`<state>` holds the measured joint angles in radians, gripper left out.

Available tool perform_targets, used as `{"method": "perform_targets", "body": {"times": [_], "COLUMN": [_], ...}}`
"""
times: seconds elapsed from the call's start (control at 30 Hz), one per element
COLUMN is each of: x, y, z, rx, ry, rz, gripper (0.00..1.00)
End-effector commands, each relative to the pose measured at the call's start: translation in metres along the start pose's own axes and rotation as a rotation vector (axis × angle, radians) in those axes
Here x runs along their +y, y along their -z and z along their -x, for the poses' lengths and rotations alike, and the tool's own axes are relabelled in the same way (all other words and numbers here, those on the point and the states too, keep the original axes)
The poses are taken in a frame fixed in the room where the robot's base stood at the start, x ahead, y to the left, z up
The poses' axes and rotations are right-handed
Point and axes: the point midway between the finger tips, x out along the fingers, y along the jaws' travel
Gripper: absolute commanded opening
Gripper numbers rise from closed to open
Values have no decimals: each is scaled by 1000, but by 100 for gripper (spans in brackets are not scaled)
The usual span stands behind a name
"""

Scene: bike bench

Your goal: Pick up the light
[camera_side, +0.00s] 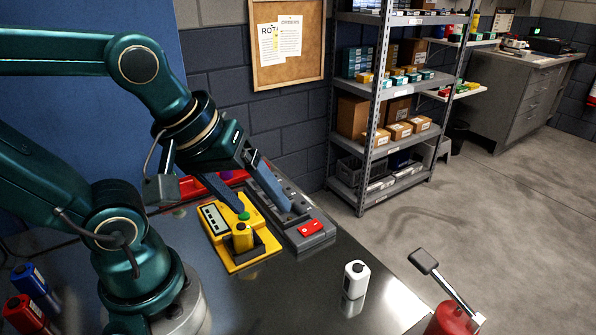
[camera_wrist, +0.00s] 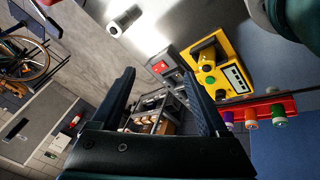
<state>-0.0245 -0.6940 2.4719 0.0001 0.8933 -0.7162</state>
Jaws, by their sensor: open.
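My gripper (camera_side: 264,208) is open and empty above the back of the bench; its two fingers also show in the wrist view (camera_wrist: 158,74). I cannot tell for sure which thing is the light. A small yellow upright piece (camera_side: 242,240) stands at the front of a yellow fixture (camera_side: 214,220) with a green button, below my gripper; the fixture also shows in the wrist view (camera_wrist: 233,57).
A grey tray (camera_side: 322,236) with a red piece (camera_side: 310,227) lies right of the yellow fixture. A red rack (camera_wrist: 266,107) holds several coloured cylinders. Blue and red bottles (camera_side: 27,277) stand at the left. A red-bodied tool with a handle (camera_side: 452,318) is at the front right.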

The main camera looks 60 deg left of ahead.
Motion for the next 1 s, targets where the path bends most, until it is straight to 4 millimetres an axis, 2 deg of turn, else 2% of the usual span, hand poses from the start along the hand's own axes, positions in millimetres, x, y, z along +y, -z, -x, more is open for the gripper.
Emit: {"method": "perform_targets", "body": {"times": [0.37,0.5,0.6,0.8,1.0], "x": [-25,-45,-61,-80,-86], "y": [24,32,35,34,29], "z": [-32,-49,-60,-70,-83], "rx": [-6,35,63,61,60], "ry": [222,353,451,549,556], "rz": [1151,1583,1800,1892,1897], "gripper": [78,78,78,78,78]}}
